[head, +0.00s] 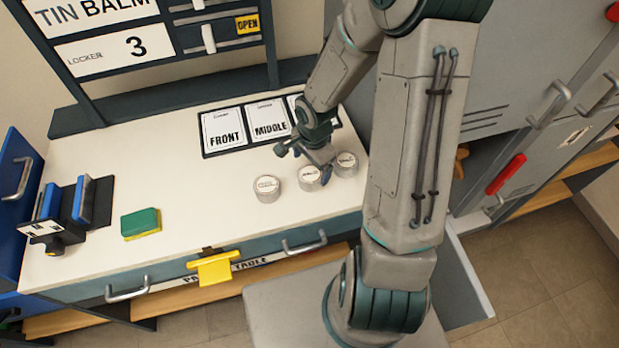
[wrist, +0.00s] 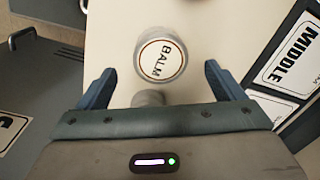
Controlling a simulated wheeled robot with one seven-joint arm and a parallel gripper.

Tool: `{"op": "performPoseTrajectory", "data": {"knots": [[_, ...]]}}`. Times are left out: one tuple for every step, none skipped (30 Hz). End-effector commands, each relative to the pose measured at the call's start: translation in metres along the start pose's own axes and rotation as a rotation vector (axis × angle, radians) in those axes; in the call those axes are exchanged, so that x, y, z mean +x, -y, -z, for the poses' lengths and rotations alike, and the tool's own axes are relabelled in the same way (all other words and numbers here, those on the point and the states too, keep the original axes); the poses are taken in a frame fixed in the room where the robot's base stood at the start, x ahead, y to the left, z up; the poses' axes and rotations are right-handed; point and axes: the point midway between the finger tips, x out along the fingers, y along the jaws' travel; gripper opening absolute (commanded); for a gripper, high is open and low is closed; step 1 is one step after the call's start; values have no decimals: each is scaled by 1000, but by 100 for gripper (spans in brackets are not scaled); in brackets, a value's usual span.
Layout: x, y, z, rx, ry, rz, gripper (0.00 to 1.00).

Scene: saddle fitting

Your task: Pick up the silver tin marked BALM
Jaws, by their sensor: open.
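The silver tin marked BALM (wrist: 163,61) stands upright in the wrist view, ahead of the fingertips and roughly centred between them. It appears to be the middle one of three silver tins (head: 309,178) in the head view, where its label is too small to read. My gripper (head: 305,160) is open and empty, low over the table beside the tins. Its two blue fingers (wrist: 156,78) show in the wrist view, not touching the BALM tin. The right tin (head: 346,164) is close to a finger; what seems to be this tin (wrist: 150,98) is partly hidden by my gripper body.
The left tin (head: 268,188) stands a little apart. Cards marked FRONT (head: 225,128) and MIDDLE (head: 269,121) lie behind the tins. A green and yellow sponge (head: 141,223) and a blue and black holder (head: 75,213) are at the left. The table (head: 200,185) is clear between.

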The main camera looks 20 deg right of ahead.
Motion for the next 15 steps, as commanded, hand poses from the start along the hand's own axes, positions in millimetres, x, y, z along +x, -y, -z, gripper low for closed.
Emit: {"op": "performPoseTrajectory", "data": {"knots": [[2,0,0,-1,0,-1,89],[4,0,0,0,1,-1,89],[7,0,0,0,1,-1,89],[10,0,0,0,1,-2,89],[13,0,0,-1,2,-2,89],[18,0,1,-1,3,-3,89],[22,0,1,-1,2,-3,89],[26,0,1,-1,2,-2,89],[31,0,2,-1,2,-3,89],[35,0,2,-2,2,-2,89],[39,0,2,-1,1,-1,89],[44,0,2,-2,1,-2,89],[46,0,2,-1,1,-2,89],[48,0,2,0,1,-1,89],[50,1,2,-1,0,0,89]]}}
